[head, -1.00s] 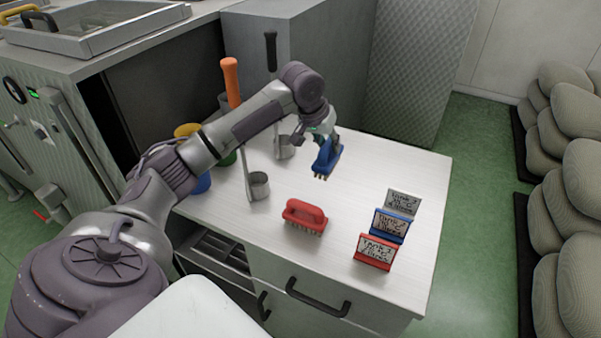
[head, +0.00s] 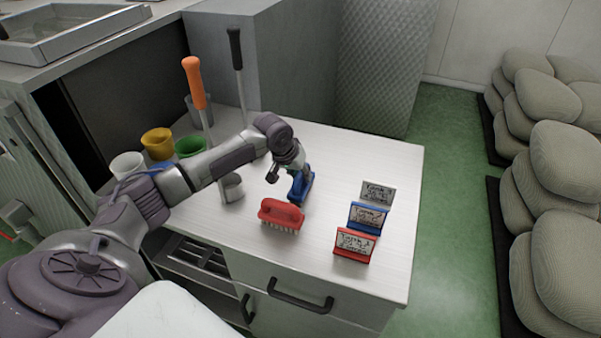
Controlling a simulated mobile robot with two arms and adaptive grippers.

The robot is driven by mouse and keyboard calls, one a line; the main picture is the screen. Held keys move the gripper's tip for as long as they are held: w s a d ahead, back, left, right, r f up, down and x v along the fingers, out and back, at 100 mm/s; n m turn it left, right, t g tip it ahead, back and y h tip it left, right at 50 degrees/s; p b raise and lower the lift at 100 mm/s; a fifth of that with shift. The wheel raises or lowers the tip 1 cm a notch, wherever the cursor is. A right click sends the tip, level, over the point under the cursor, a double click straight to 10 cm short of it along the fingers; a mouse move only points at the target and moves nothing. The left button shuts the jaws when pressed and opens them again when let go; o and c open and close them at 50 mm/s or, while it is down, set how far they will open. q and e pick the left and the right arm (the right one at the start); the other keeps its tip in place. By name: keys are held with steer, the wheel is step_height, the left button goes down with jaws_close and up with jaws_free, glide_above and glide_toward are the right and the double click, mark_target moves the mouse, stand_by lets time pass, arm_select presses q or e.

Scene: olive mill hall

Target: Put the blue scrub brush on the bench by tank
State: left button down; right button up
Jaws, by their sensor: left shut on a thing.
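The blue scrub brush (head: 301,188) is in my left gripper (head: 296,170), low over the white bench top (head: 325,150), just behind and right of the red scrub brush (head: 281,214). The gripper is shut on it; its fingertips are partly hidden. I cannot tell whether the brush touches the bench. Three small label stands are at the right: grey (head: 376,193), blue (head: 367,217) and red (head: 354,245), with tank labels barely legible. My right gripper is not in view.
Metal ladles with an orange handle (head: 194,82) and a black handle (head: 235,48) stand at the back left. White (head: 127,164), yellow (head: 157,143) and green (head: 190,146) cups are behind my arm. The bench's back right is clear. Sacks (head: 560,160) lie beyond the floor.

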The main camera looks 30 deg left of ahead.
arm_select(q)
steer(key=shift+f, duration=0.15)
steer(key=c, duration=1)
jaws_free()
steer(key=b+v, duration=0.2)
steer(key=v, duration=1)
